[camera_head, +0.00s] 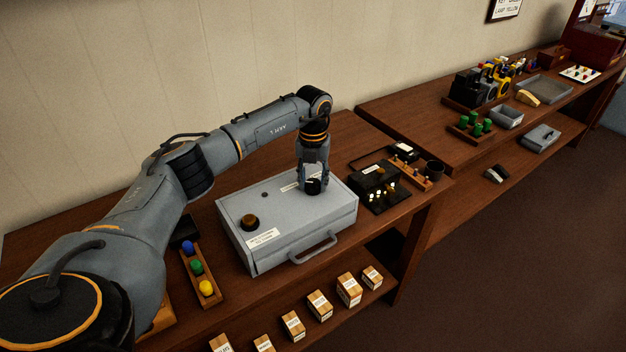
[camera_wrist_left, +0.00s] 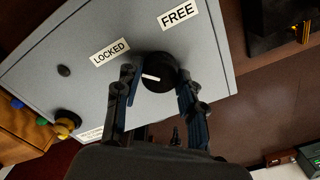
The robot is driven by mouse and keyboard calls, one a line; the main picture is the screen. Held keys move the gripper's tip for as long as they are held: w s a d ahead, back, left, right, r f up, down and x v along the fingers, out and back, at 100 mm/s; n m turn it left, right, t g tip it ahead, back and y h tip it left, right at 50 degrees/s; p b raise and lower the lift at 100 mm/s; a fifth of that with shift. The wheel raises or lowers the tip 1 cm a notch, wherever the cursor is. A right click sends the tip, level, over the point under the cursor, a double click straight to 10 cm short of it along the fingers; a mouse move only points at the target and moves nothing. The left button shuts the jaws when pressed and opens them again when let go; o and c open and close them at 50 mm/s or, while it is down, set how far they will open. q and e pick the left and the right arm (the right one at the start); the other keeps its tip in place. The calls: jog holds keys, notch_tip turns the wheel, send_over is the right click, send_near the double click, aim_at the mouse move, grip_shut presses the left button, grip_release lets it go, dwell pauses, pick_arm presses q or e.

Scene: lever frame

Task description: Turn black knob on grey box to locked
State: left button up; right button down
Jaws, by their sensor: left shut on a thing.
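The grey box (camera_head: 275,233) lies on the wooden table, with a handle on its front side. The black knob (camera_wrist_left: 157,72) is on its top face, toward the right end in the head view, where the knob (camera_head: 313,187) is partly hidden by my gripper. My left gripper (camera_head: 314,182) points down at the knob; in the left wrist view its fingers (camera_wrist_left: 160,88) are on both sides of it, shut on it. The knob's white mark points left, on the side of the LOCKED label (camera_wrist_left: 110,52); the FREE label (camera_wrist_left: 178,14) is above right. My right gripper is not in view.
A rack with blue, green and yellow balls (camera_head: 197,267) stands left of the box. A black switch panel (camera_head: 383,190) is close on the right. Several small labelled blocks (camera_head: 320,305) stand on the shelf below.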

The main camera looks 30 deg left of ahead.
aim_at(313, 182)
pick_arm(q)
jog(key=o, duration=1.2)
notch_tip(313, 182, up, 12)
